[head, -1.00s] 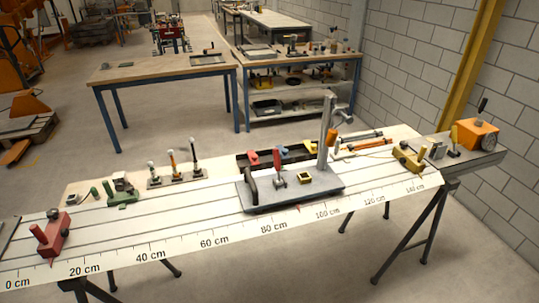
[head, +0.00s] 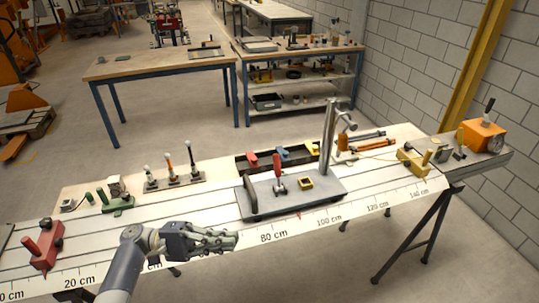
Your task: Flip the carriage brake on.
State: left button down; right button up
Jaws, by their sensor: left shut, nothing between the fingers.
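The carriage, a grey plate (head: 322,189), sits on the ruled rail bench near the 80 to 100 cm marks. On it stand a black handle (head: 250,198) at the left end, an upright red-handled lever (head: 276,168), a small yellow square socket (head: 305,183) and a tall metal post (head: 327,140). Which of these is the brake I cannot tell for sure. My left gripper (head: 233,240) is shut and empty, over the front edge of the bench, in front and left of the carriage, apart from it. My right gripper is out of view.
A red stop block (head: 44,245) stands at the left of the rails and a yellow one (head: 411,160) at the right. A green block (head: 117,204) and a row of upright levers (head: 172,183) stand behind the rails. An orange box (head: 484,136) is far right.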

aim_at(276, 160)
jog(key=i, duration=1.3)
